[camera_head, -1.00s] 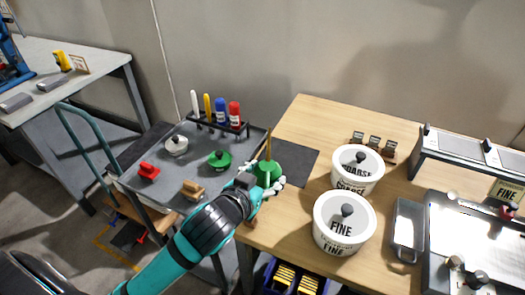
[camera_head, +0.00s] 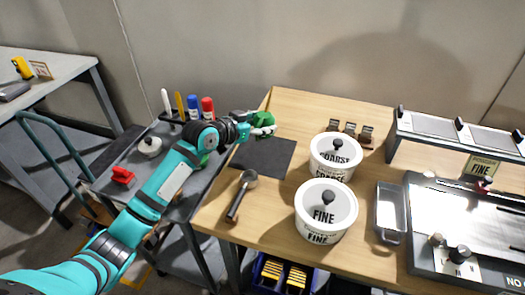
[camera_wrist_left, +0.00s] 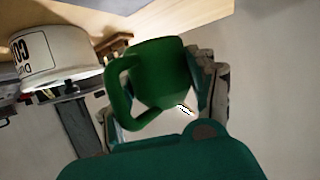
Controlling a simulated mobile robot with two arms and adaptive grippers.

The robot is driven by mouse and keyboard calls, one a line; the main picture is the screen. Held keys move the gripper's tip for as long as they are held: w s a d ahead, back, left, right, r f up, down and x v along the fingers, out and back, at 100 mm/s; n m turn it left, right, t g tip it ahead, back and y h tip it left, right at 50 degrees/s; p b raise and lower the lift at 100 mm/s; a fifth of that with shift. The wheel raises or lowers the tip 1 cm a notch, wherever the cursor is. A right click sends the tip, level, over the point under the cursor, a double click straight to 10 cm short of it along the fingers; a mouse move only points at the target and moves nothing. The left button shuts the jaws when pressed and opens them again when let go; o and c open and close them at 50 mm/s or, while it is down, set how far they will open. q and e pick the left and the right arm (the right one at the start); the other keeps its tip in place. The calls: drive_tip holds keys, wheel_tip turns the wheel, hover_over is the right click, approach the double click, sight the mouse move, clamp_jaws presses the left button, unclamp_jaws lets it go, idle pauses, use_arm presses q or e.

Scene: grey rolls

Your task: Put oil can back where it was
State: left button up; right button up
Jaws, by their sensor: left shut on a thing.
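The green oil can (camera_head: 264,119) is held by my left gripper (camera_head: 262,130) over the back left part of the wooden table. My left gripper is shut on it. In the left wrist view the can's green body and loop handle (camera_wrist_left: 120,92) show between the fingers. The can appears raised above the table, beyond the dark mat (camera_head: 264,157). The exact height of its base cannot be told. My right gripper is not in view.
Tubs marked COARSE (camera_head: 335,157) and FINE (camera_head: 325,212) stand right of the mat. A dark-handled scoop (camera_head: 240,197) lies near the front left edge. A grey cart (camera_head: 112,192) with a red object (camera_head: 123,176) stands left, partly hidden by my arm. The mat is bare.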

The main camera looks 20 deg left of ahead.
use_arm(q)
wheel_tip(320, 180, down, 8)
drive_tip(key=shift+f, duration=0.25)
drive_tip(key=shift+f, duration=0.1)
drive_tip(key=o, duration=1.1)
drive_tip(key=v, duration=1.2)
